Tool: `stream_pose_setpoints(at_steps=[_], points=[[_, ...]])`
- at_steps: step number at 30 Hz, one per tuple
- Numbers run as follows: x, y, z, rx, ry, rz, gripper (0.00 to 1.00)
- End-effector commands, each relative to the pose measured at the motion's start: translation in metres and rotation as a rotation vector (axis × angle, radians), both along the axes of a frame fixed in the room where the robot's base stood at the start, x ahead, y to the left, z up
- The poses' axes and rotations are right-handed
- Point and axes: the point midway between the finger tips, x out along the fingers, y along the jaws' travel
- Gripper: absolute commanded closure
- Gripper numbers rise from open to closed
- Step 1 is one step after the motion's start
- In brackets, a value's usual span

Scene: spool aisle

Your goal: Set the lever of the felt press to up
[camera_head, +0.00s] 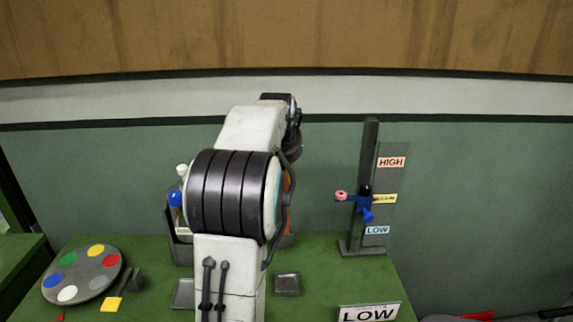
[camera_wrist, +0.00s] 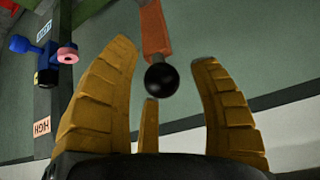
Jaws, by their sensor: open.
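The lever (camera_wrist: 154,28) is an orange bar with a black ball knob (camera_wrist: 161,80) at its end. In the wrist view, which looks upside down, the knob sits between the yellow fingers of my gripper (camera_wrist: 163,50). My gripper is open, with a visible gap between the knob and the side fingers; I cannot tell whether the short middle finger touches it. In the head view my arm covers most of the press, and only a bit of orange shows at the arm's right edge. The lever's setting is not clear from there.
A dark post (camera_head: 370,150) with a blue slider and HIGH and LOW labels stands right of my arm. A LOW sign (camera_head: 369,313) is at the front edge of the green table (camera_head: 330,275). A round paint palette (camera_head: 82,275) lies left. A small grey tray (camera_head: 287,284) is near my arm.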

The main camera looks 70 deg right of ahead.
Motion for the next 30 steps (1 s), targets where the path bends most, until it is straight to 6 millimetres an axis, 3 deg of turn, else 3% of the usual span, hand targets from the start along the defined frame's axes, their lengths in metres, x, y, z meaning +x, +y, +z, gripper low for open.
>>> stream_pose_setpoints(at_steps=[18, 30], points=[[-0.009, 0.055, 0.074, -0.004, 0.000, 0.000, 0.44], [-0.012, 0.070, 0.093, -0.002, -0.001, -0.001, 0.44]])
